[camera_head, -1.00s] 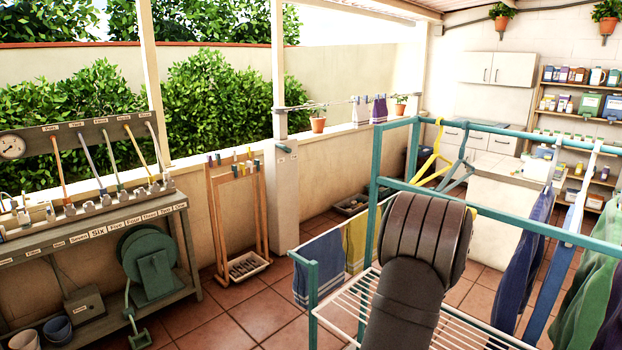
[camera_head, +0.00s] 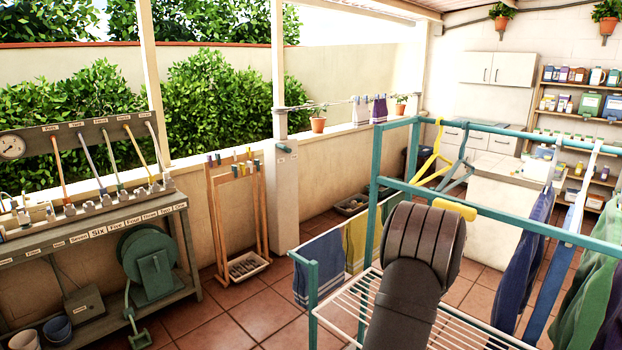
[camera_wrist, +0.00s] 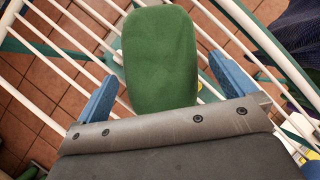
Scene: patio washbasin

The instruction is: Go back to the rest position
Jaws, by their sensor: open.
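My gripper (camera_wrist: 163,72) shows in the wrist view as two blue fingers spread wide on a dark grey body. A green, rounded, soft-looking thing (camera_wrist: 160,45) lies between the fingers in that picture. Gaps show on both sides of it, and I cannot tell how far below the fingers it is. In the head view my dark arm rises in front of the drying rack, and my fingers are hidden.
The teal drying rack (camera_head: 312,290) with white bars stands close around my arm. Clothes (camera_head: 520,265) hang at the right. A yellow rounded piece (camera_head: 455,210) shows just behind my arm. A workbench (camera_head: 90,232) stands left, with open tiled floor between.

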